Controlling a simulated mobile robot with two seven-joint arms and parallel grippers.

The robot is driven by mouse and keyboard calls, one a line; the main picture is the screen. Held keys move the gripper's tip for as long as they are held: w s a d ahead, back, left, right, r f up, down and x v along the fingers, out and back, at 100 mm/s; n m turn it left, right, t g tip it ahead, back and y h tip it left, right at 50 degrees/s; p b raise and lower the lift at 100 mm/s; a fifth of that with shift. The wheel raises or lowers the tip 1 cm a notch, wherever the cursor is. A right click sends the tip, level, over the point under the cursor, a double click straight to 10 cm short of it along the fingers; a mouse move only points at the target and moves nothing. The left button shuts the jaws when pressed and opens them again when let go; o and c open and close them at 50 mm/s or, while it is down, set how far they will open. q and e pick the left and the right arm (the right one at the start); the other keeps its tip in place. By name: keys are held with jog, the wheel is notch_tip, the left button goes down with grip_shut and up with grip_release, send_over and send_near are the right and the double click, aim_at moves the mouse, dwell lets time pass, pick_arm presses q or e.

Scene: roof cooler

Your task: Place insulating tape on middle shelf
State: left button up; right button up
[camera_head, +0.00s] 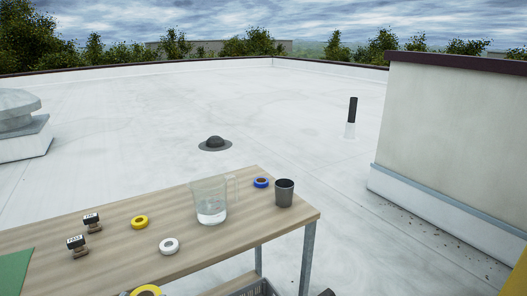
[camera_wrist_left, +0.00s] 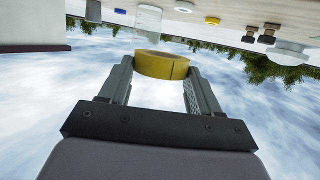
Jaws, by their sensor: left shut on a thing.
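My left gripper (camera_wrist_left: 160,85) is shut on a yellow roll of insulating tape (camera_wrist_left: 162,65), held between its fingertips in the left wrist view. A yellow roll (camera_head: 146,291), cut by the bottom edge of the head view, appears to be this held one. Another yellow roll (camera_head: 140,222), a white roll (camera_head: 169,245) and a blue roll (camera_head: 261,182) lie on the wooden table (camera_head: 110,254). No middle shelf can be made out for certain. My right gripper is not clearly visible.
A clear jug (camera_head: 210,202), a dark cup (camera_head: 284,192) and two small labelled items (camera_head: 92,222) stand on the table. A green sheet (camera_head: 14,272) lies at its left. A dark slatted thing (camera_head: 256,289) sits under the table. Open white roof surrounds it.

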dwell(0.7)
pick_arm(q)
jog(key=w+a+f+n+y+b, duration=0.1)
jog(key=w+a+y+b, duration=0.15)
jog(key=w, duration=0.25)
notch_tip(320, 180, up, 9)
jog(key=n+g+y+b, duration=0.4)
jog(key=n+y+b, duration=0.4)
send_over(122, 271)
jog(key=shift+r+h, duration=0.1)
jog(key=shift+h, duration=0.15)
notch_tip(122, 271, down, 20)
jog(key=shift+r+b, duration=0.15)
jog(key=shift+b, duration=0.8)
